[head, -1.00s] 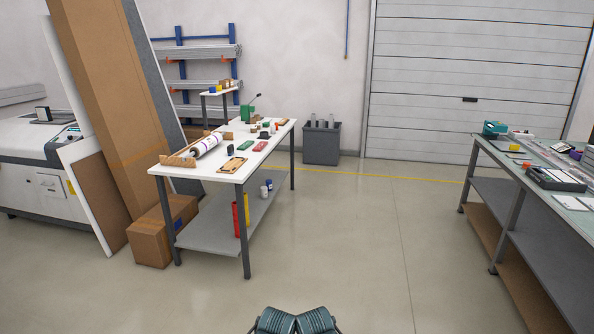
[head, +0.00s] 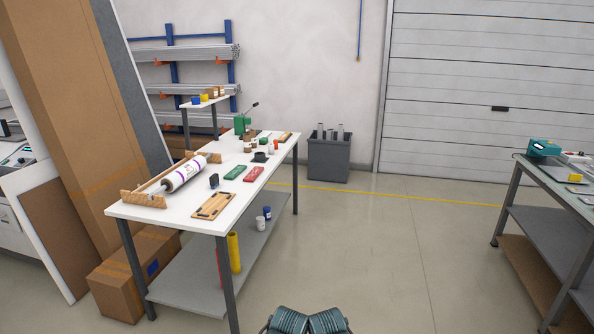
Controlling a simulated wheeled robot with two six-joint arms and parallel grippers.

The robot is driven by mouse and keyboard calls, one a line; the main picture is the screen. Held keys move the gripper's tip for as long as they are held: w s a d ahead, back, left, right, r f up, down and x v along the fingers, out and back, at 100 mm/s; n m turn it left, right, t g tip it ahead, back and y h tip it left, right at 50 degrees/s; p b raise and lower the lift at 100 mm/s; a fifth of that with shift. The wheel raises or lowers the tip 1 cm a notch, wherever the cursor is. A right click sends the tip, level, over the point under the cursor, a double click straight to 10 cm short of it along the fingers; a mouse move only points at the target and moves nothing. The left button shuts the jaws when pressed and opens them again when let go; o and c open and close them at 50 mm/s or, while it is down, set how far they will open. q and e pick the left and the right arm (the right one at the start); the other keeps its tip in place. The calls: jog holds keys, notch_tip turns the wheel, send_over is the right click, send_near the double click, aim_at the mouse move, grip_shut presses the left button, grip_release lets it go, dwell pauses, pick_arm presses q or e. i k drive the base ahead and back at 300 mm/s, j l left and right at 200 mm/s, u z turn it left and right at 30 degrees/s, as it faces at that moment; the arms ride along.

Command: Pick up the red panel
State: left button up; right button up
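The red panel (head: 254,174) is a small flat red piece lying on the white table (head: 188,212), near its right edge. A similar green panel (head: 234,172) lies just to its left. Nothing is touching the red panel from above. Two teal ribbed parts of my own body show at the bottom edge, well short of the table. Neither of my gripper fingertips can be seen.
A roller in a wooden stand (head: 182,174) and a wooden board (head: 213,206) sit on the table's near part. A cardboard box (head: 128,280) stands at its left. A grey bin (head: 328,158) is behind. Open floor lies right, before another workbench (head: 562,182).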

aim_at(252, 176)
jog(key=i, duration=1.85)
jog(key=i+z, duration=0.1)
jog(key=i, duration=0.55)
jog(key=i+j+z, duration=0.1)
jog(key=i, duration=0.6)
